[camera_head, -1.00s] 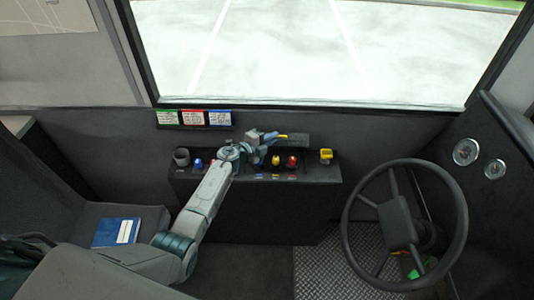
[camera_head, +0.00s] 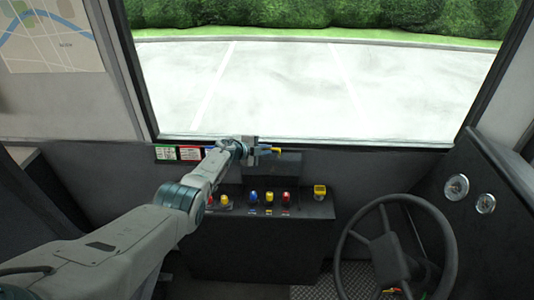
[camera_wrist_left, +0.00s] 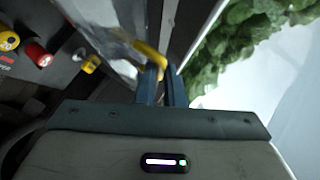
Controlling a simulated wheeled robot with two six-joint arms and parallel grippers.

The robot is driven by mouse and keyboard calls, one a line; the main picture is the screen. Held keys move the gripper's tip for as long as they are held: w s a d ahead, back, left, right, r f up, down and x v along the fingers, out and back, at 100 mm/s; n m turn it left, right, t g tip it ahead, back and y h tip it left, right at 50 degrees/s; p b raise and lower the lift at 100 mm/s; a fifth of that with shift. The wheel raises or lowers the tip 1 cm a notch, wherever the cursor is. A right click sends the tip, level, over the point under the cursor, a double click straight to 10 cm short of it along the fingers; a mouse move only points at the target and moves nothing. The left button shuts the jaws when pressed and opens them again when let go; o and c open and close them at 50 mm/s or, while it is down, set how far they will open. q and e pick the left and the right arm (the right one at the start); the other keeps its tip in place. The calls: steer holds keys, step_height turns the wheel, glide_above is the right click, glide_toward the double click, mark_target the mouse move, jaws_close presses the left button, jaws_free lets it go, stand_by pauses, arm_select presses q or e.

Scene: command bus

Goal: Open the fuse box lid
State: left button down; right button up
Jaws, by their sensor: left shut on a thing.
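The dark fuse box lid (camera_head: 278,170) stands raised at the back of the console, behind the row of knobs. Its yellow handle (camera_head: 275,150) is at its upper edge and also shows in the left wrist view (camera_wrist_left: 148,51). My left gripper (camera_head: 258,149) is shut on the handle at the lid's top. In the left wrist view its two fingers (camera_wrist_left: 161,84) are close together just below the yellow bar. The inside of the fuse box is hidden from me. My right gripper is not in view.
The console (camera_head: 225,240) carries several knobs, among them a blue one (camera_head: 253,197) and a red one (camera_head: 286,198), plus a yellow box (camera_head: 319,191). The steering wheel (camera_head: 342,240) is at right. The windscreen (camera_head: 310,85) is close behind the lid.

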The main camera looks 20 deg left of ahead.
arm_select(q)
steer(key=shift+w+a+r, duration=0.1)
steer(key=shift+w+r, duration=0.25)
steer(key=shift+r, duration=0.35)
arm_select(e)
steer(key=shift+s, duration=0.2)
arm_select(q)
steer(key=c, duration=1.5)
jaws_free()
steer(key=shift+w, duration=0.1)
steer(key=shift+f, duration=0.25)
steer(key=shift+f, duration=0.1)
